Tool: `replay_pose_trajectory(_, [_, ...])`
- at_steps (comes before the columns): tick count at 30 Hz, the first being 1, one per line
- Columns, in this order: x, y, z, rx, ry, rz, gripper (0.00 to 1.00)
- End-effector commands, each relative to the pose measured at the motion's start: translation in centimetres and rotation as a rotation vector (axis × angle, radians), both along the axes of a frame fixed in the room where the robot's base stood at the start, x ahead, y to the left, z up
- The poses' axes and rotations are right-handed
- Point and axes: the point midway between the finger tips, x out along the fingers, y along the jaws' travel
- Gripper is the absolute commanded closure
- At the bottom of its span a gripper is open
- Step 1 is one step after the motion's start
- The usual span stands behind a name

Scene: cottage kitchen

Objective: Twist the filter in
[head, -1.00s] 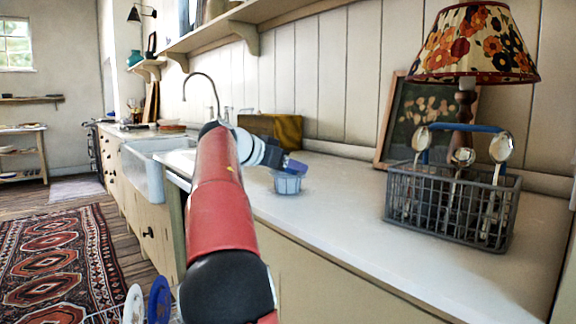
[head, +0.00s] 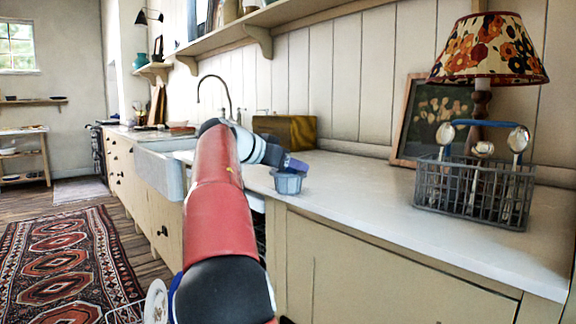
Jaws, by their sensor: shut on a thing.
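A small blue-grey ribbed cup, which looks like the filter (head: 287,184), is in the middle of the head view. My gripper (head: 293,167) is shut on its upper rim and holds it upright. The filter overlaps the front edge of the counter in the picture; its exact height and distance from the counter cannot be told. My red arm hides part of the cabinet front and what lies behind it. The seat for the filter cannot be made out.
A dark opening (head: 259,227) shows under the counter beside my arm. A white plate (head: 156,302) stands low at the left. The white counter (head: 365,198) carries a wire basket (head: 473,195) with spoons, a lamp (head: 490,48) and a picture frame (head: 405,140). A sink (head: 160,170) lies further left.

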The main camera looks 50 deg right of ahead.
Motion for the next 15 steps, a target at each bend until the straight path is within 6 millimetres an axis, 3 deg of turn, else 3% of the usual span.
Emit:
replay_pose_trajectory(1, [0.31, 0.13, -0.76, 0.014, 0.006, 0.002, 0.68])
replay_pose_trajectory(9, [0.32, 0.14, -0.77, 0.015, 0.007, 0.003, 0.68])
replay_pose_trajectory(10, [0.32, 0.14, -0.77, 0.015, 0.007, 0.003, 0.40])
replay_pose_trajectory(15, [0.32, 0.12, -0.79, 0.015, 0.007, 0.003, 0.19])
